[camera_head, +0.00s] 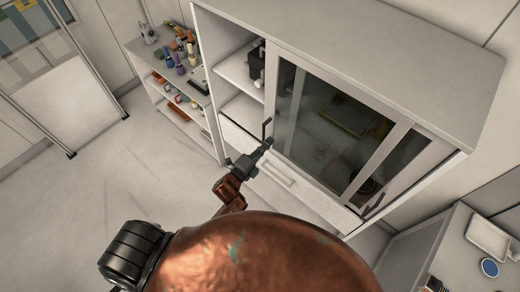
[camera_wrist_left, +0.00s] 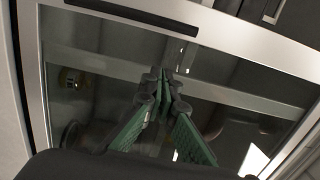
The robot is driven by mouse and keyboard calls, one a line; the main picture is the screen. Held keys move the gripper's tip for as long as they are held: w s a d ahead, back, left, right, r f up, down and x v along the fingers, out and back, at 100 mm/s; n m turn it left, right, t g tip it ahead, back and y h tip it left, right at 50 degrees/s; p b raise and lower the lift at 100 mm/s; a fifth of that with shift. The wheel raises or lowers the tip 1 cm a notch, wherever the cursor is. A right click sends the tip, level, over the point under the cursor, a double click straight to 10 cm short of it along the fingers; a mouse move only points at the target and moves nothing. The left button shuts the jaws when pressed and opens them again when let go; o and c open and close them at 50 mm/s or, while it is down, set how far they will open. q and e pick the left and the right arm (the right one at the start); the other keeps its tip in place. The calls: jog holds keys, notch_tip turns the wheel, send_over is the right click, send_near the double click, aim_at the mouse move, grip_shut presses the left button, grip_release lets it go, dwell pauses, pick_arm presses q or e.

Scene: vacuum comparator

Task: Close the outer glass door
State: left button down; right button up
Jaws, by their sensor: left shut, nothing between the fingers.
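The outer glass door (camera_head: 376,161) is a pale-framed sliding panel on the white cabinet. It stands to the right of an open shelf bay, so the cabinet's left part is uncovered. A dark bar handle (camera_head: 267,127) shows at the door's left frame edge; a dark bar handle (camera_wrist_left: 130,13) also lies along the pale frame in the left wrist view. My left gripper (camera_head: 268,142) is shut and empty, close to the handle's lower end. Whether it touches is unclear. In the left wrist view the gripper's closed green-padded fingers (camera_wrist_left: 165,74) are in front of the glass (camera_wrist_left: 100,80).
The open bay (camera_head: 240,72) holds a dark device (camera_head: 256,66). A drawer with a pale handle (camera_head: 277,175) is below the door. A shelf unit (camera_head: 165,65) with bottles stands at left, and a counter with a tray (camera_head: 488,236) at lower right. The floor at left is clear.

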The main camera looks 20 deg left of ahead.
pick_arm(q)
jog(key=w+a, duration=0.1)
jog(key=w+a+p, duration=0.1)
jog(key=a, duration=0.1)
jog(key=shift+w+a, duration=0.15)
jog(key=shift+w, duration=0.2)
pick_arm(e)
jog(key=shift+a+r, duration=0.1)
jog(key=shift+r, duration=0.7)
jog(key=shift+d, duration=0.2)
pick_arm(q)
jog(key=shift+a, duration=0.1)
pick_arm(e)
jog(key=shift+s, duration=0.1)
